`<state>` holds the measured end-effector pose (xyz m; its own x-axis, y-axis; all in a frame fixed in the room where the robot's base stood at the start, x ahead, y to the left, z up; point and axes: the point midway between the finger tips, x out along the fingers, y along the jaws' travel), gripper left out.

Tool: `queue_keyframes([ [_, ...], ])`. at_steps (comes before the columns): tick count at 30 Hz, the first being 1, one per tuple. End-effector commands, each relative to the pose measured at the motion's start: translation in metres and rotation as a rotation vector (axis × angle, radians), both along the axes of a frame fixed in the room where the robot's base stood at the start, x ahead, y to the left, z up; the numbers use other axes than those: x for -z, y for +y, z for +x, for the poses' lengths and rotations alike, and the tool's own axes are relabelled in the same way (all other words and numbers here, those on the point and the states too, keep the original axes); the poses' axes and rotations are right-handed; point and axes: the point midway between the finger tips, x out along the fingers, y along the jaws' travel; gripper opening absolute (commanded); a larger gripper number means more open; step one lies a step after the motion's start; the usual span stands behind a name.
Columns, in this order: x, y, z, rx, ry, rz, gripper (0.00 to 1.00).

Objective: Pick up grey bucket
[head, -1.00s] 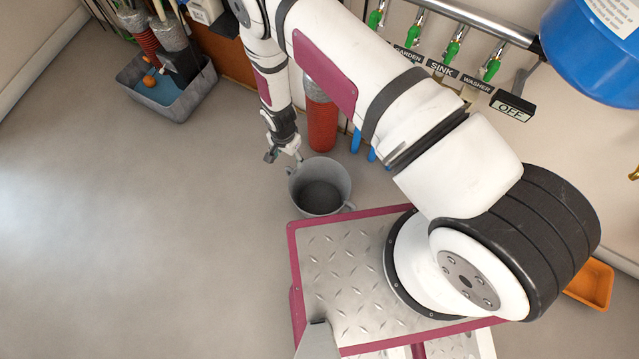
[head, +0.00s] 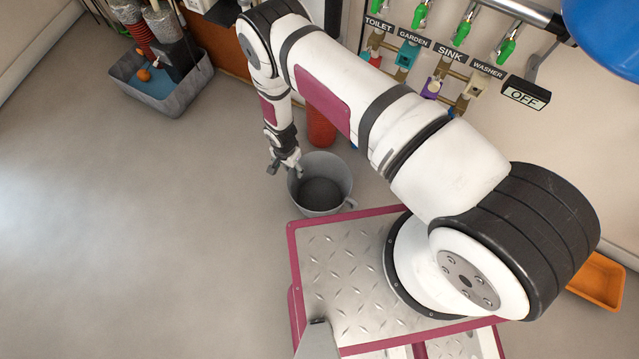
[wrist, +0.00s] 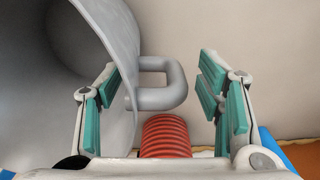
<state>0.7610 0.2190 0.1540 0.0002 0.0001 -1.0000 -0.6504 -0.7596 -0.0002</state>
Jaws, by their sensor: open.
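The grey bucket (head: 322,196) stands upright on the floor just beyond my base in the head view, its inside visible from above. In the wrist view the bucket (wrist: 118,50) fills the left side, with its grey loop handle (wrist: 172,84) sticking out to the right. My gripper (head: 286,168) is at the bucket's upper left rim in the head view. In the wrist view my gripper (wrist: 165,95) is open, with teal finger pads on either side of the handle. The left finger overlaps the bucket's wall; I cannot tell whether it touches.
A red ribbed cylinder (head: 321,128) stands behind the bucket; red ribbing (wrist: 165,135) also shows in the wrist view. A grey bin (head: 165,92) stands at the upper left. Labelled valves (head: 436,85) line the wall. An orange tray (head: 598,280) lies at the right. The left floor is clear.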

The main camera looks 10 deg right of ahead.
Motion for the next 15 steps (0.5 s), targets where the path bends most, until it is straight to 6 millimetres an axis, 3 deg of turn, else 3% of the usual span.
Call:
queue_keyframes([
  [1,0.012,0.0,0.0,-0.001,0.001,-0.001,0.6],
  [4,0.022,0.0,0.0,0.0,0.0,0.0,0.6],
  [11,0.022,0.0,0.0,0.0,0.0,0.0,0.6],
  [15,0.022,0.0,0.0,0.0,0.0,0.0,0.33],
])
